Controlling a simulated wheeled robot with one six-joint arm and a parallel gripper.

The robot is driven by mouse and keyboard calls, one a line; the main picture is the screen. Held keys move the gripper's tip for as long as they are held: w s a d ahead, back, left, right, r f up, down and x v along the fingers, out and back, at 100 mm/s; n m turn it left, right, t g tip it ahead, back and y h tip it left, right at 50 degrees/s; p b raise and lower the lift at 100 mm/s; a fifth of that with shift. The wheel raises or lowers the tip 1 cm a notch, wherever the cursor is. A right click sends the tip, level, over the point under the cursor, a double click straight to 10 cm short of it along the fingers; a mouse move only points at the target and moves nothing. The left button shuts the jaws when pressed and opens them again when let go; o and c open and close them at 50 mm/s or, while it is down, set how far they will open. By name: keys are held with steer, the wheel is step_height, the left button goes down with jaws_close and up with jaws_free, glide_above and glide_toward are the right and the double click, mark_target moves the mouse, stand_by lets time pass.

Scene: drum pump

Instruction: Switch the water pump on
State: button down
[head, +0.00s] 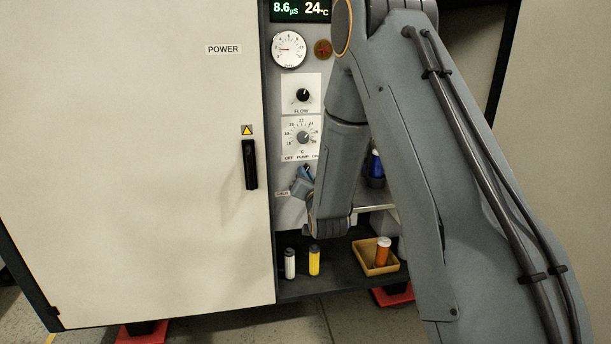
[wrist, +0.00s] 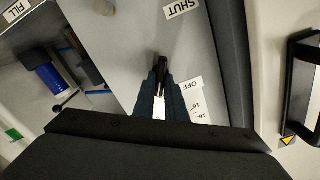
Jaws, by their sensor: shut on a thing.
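The pump switch sits under the temperature dial, below the "OFF PUMP ON" label (head: 301,157) in the head view. In the wrist view the "OFF" label (wrist: 192,85) lies to the right of my gripper (wrist: 161,72). My gripper is shut on a small dark part (wrist: 161,66), which looks like the switch lever. In the head view my gripper (head: 305,176) is at the panel just below the label, partly covered by my own arm. The lever's exact position, toward OFF or ON, cannot be made out.
A cabinet door with a black handle (head: 250,165) is left of the panel. A FLOW knob (head: 302,95) is above the temperature dial (head: 303,137). A white bottle (head: 290,263), a yellow bottle (head: 314,260) and a tray (head: 362,262) with an orange bottle stand below.

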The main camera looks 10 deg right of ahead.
steer(key=c, duration=1.8)
jaws_free()
steer(key=shift+s, duration=0.15)
steer(key=s+p, duration=0.1)
steer(key=s, duration=0.6)
steer(key=shift+s+a, duration=0.15)
steer(key=shift+s, duration=0.15)
